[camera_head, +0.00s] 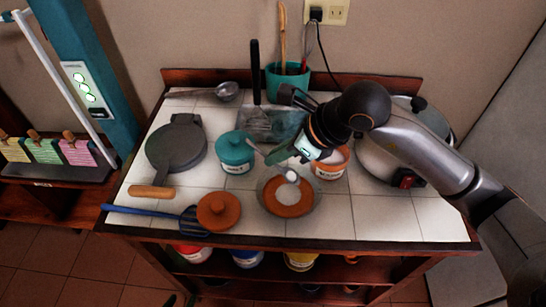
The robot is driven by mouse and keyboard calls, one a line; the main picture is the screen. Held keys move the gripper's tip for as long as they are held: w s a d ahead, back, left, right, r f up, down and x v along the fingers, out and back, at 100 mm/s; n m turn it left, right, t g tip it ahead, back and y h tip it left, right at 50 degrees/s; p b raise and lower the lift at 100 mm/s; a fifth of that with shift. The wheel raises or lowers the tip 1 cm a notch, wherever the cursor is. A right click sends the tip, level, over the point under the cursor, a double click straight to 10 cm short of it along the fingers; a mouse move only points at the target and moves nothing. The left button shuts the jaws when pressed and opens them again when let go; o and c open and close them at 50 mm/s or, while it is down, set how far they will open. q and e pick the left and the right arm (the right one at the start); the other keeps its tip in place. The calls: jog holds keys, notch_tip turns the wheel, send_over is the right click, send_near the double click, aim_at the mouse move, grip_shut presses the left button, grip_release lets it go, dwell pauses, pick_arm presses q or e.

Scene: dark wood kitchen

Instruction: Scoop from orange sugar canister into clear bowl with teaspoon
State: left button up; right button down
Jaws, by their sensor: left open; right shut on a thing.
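The orange sugar canister (331,171) stands open behind and right of the bowl, partly hidden by my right gripper. White shows inside it. The clear bowl (262,199) stands near the front middle of the tiled top, with orange-brown and a white patch inside. My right gripper (281,153) is shut on the teaspoon (268,158). The spoon's head is over the back of the bowl and looks white; I cannot tell its exact height. A terracotta knobbed lid (218,211) lies left of the bowl. My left gripper (181,300) shows only as tips at the bottom edge, open.
A teal canister (236,152) stands left of my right gripper. A grey round press (176,148), a blue-handled spatula (150,213), a ladle (226,91) and a teal utensil pot (287,83) surround it. A silver cooker (380,165) is at right. The front right tiles are clear.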

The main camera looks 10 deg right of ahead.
jog(key=shift+s+d+f+t+y+b, duration=0.2)
jog(key=shift+f+t+y+b, duration=0.15)
jog(key=shift+b, duration=0.45)
jog(key=y+b, duration=0.1)
jog(key=b, duration=0.2)
jog(key=d+t+y+b, duration=0.1)
jog(key=b, duration=0.2)
jog(key=shift+s+t, duration=0.25)
jog(key=shift+s, duration=0.1)
jog(key=b, duration=0.3)
jog(key=shift+s+d+r+t+y, duration=0.15)
jog(key=shift+d+t+y, duration=0.05)
jog(key=shift+t+y, duration=0.15)
jog(key=shift+r+b, duration=0.1)
jog(key=shift+b, duration=0.2)
jog(key=shift+s+r, duration=0.1)
jog(key=shift+r, duration=0.05)
pick_arm(q)
jog(key=w+d+f, duration=0.1)
jog(key=d+f, duration=0.2)
jog(key=f, duration=0.6)
jog(key=shift+w+d+f+m+h, duration=0.15)
jog(key=shift+w+f+m+h, duration=0.15)
jog(key=shift+h, duration=0.1)
pick_arm(e)
jog(key=shift+d, duration=0.1)
pick_arm(q)
jog(key=shift+r, duration=0.15)
pick_arm(e)
jog(key=shift+r, duration=0.1)
